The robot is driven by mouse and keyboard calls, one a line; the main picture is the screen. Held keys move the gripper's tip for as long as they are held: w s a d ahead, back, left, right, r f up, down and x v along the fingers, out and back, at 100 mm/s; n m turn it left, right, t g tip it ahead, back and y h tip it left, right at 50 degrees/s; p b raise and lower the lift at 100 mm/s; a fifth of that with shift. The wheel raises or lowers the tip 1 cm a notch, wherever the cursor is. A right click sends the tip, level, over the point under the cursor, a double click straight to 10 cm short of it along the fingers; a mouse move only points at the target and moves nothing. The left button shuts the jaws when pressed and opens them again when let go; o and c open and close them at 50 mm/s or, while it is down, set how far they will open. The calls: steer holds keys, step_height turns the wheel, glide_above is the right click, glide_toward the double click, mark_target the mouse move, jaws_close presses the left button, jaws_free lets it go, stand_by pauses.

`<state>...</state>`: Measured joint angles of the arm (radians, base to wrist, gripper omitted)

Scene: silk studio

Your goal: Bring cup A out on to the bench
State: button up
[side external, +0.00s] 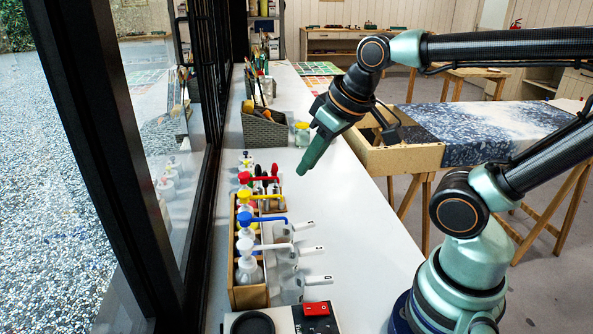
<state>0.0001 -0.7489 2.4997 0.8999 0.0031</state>
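Clear cups with white handles stand in a row beside a wooden rack of pump bottles in the side view. The handles point right: a front one (318,280), a middle one (311,250) and a back one (304,225). Small dark marks on the handles are too small to read, so I cannot tell which is cup A. My gripper (303,171) hangs above the bench, behind and above the cups, pointing down and left. It is apart from them and no held object shows. Its fingers overlap in this view, so their opening is hidden.
The wooden rack (234,270) holds pump bottles with red, yellow, blue and white nozzles. A device with a red part (316,309) stands at the front. A woven basket (264,131) and a yellow-lidded jar (302,134) stand behind. The white bench (360,235) is clear right of the cups.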

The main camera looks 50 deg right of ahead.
steer(key=o, duration=0.3)
steer(key=shift+w+d+f+m, duration=0.1)
steer(key=shift+w+f+m, duration=0.05)
steer(key=shift+m, duration=0.15)
steer(key=m+g, duration=0.5)
steer(key=m, duration=1.8)
glide_above(306, 223)
step_height(306, 223, down, 15)
steer(key=shift+f, duration=0.2)
steer(key=shift+f+m+g, duration=0.3)
steer(key=shift+f+m, duration=0.1)
steer(key=shift+m, duration=0.1)
steer(key=shift+f, duration=2.95)
